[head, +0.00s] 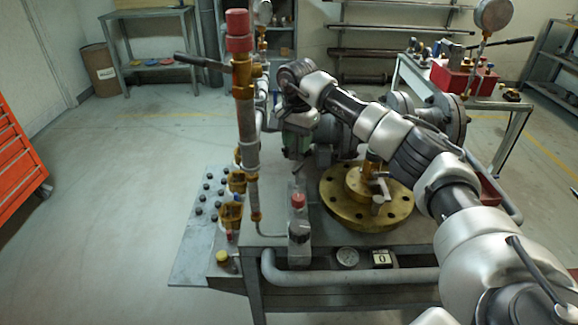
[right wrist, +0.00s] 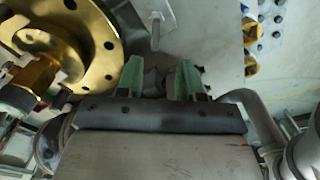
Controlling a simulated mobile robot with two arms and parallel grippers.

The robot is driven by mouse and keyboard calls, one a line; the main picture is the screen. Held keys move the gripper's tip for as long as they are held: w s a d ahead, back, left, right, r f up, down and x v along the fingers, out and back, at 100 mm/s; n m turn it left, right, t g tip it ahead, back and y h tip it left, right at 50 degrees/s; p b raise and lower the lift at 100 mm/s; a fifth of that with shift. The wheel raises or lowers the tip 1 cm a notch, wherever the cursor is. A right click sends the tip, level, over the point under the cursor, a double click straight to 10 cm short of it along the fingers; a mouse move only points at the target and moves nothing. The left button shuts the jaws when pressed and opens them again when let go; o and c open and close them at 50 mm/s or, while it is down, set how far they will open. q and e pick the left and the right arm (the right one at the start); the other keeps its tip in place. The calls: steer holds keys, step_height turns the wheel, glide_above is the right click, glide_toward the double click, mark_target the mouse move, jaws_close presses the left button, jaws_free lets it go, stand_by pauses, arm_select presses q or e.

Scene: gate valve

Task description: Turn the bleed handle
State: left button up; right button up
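A black lever (head: 203,61) sticks out left from the upright pipe (head: 246,130) with the red top; I cannot tell if it is the bleed handle. A small grey lever-like part (right wrist: 156,30) shows beyond my fingertips in the right wrist view, and I cannot tell which part it is. My right gripper (head: 294,152) hangs over the bench, right of the upright pipe and left of the brass flange. Its green fingers (right wrist: 160,72) stand apart in the right wrist view with a dark shape behind the gap; nothing is clearly held. My left gripper is out of view.
The round brass flange (head: 343,215) lies on the bench below my right arm. A grey block with a red cap (head: 298,222) stands at the bench's front, near a gauge (head: 347,257) and a pipe (head: 350,276).

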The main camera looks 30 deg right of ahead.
mark_target(297, 167)
steer(key=f, duration=0.2)
steer(key=s+f, duration=0.1)
steer(key=f, duration=0.1)
step_height(297, 167, down, 4)
steer(key=shift+w+f, duration=0.15)
steer(key=shift+f, duration=0.1)
steer(key=shift+f+p, duration=0.3)
steer(key=shift+f, duration=0.45)
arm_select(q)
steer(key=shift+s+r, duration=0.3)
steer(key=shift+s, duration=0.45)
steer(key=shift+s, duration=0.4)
arm_select(e)
jaws_close()
